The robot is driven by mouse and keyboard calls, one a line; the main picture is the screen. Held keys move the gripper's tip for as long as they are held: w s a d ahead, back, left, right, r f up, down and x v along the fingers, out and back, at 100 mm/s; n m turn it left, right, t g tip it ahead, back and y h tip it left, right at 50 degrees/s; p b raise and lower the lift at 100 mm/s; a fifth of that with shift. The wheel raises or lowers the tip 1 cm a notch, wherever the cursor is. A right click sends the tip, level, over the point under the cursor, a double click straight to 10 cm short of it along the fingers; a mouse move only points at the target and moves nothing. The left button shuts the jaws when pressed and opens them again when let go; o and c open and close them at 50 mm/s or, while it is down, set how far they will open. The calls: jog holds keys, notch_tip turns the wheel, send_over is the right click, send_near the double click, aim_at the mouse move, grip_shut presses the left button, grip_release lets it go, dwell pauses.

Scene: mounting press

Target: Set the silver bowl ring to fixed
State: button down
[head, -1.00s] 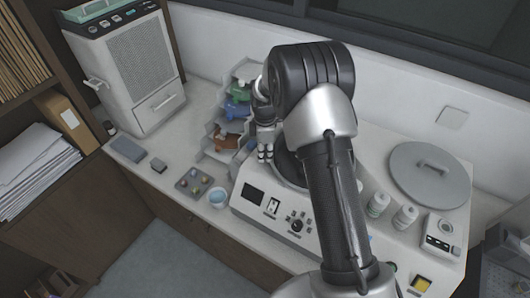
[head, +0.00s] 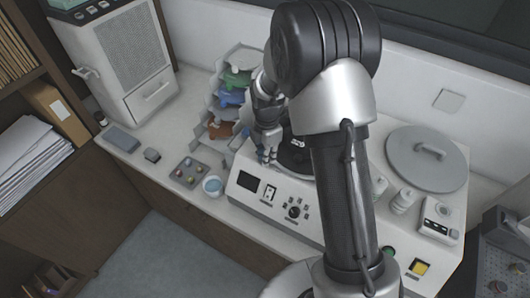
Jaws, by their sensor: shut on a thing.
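A white benchtop machine with a control panel (head: 250,184) stands on the counter, in the middle of the head view. A dark round bowl area (head: 297,155) shows on its top, partly covered by my arm. My gripper (head: 267,156) points down at the left edge of this bowl area. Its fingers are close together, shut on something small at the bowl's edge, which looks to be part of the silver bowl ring. The ring itself is mostly hidden behind my gripper and arm, and I cannot read its setting.
A stepped rack with coloured pieces (head: 231,97) stands behind and left of my gripper.

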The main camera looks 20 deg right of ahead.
jog(key=shift+s, duration=0.15)
jog(key=c, duration=1.6)
grip_release()
jog(key=shift+o, duration=0.2)
jog(key=shift+r, duration=0.55)
notch_tip(320, 180, up, 11)
